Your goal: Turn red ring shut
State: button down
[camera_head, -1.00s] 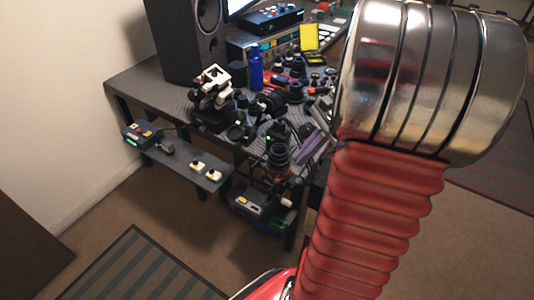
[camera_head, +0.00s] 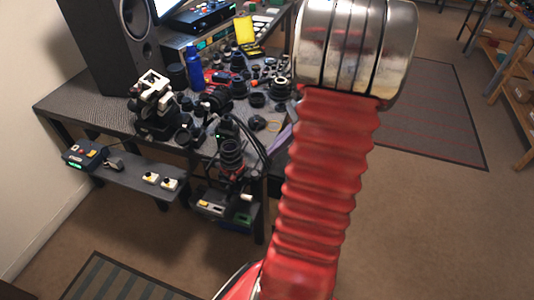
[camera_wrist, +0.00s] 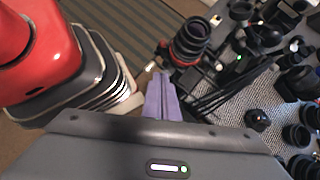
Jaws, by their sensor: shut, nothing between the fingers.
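A dark lens (camera_wrist: 192,38) with ribbed rings stands near the top middle of the wrist view. A red ring (camera_wrist: 183,61) shows low on it, partly shaded. The lens also appears near the desk's front edge in the head view (camera_head: 231,152), with red below it (camera_head: 238,179). My gripper (camera_wrist: 163,73) has purple fingers, shut and empty. Their tips are just below and left of the lens in the wrist view, apparently apart from it. In the head view my arm hides most of the gripper.
The desk (camera_head: 70,103) is crowded with lens parts, a blue bottle (camera_head: 194,67) and a black speaker (camera_head: 108,45). A low shelf (camera_head: 130,178) holds a small control box (camera_head: 85,155) and two yellow-white switches. Cables run beside the lens. The carpet in front is clear.

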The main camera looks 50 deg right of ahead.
jog(key=w+a+r+x, duration=0.1)
jog(key=x, duration=1)
jog(key=shift+w+a, duration=0.3)
jog(key=shift+a, duration=0.3)
